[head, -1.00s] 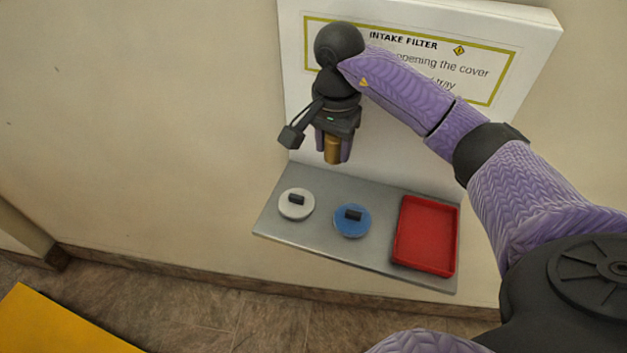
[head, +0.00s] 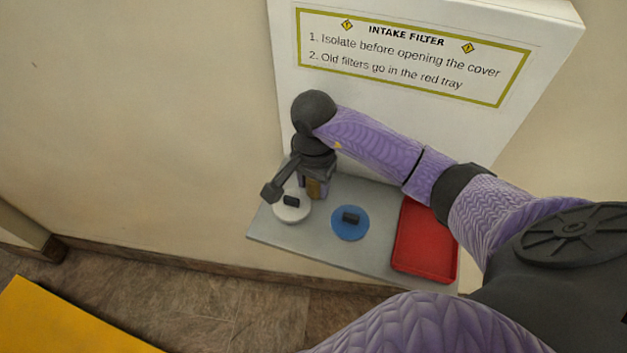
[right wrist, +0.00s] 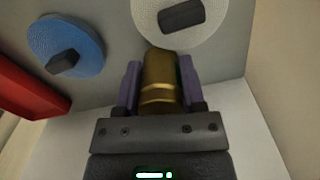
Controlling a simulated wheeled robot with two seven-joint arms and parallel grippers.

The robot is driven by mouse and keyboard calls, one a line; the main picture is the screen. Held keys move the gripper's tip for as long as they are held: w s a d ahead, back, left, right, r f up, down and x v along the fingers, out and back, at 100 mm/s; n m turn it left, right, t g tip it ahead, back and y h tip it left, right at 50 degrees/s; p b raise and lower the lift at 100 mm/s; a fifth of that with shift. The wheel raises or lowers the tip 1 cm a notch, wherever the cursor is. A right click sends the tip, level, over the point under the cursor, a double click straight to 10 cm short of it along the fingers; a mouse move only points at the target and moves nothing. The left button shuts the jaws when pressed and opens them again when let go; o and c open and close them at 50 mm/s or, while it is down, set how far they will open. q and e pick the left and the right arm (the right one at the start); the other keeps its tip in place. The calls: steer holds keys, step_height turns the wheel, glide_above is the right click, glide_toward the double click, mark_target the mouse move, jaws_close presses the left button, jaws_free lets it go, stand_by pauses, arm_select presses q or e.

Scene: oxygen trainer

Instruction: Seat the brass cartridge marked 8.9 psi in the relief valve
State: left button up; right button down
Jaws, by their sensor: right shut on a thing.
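My right gripper (head: 315,190) is shut on a brass cartridge (head: 314,187), over the grey shelf just behind the white round disc. I see no relief valve in these views. My left gripper is not in view.
The grey shelf (head: 380,250) holds a white disc (head: 291,208) and a blue disc (head: 350,222), each with a dark handle, and a red tray (head: 425,240) at right. A white panel with an intake filter sign (head: 410,55) stands behind. A yellow surface (head: 60,325) is at lower left.

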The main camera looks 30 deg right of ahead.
steer(key=c, duration=0.6)
jaws_free()
steer(key=shift+f, duration=0.15)
steer(key=o, duration=0.4)
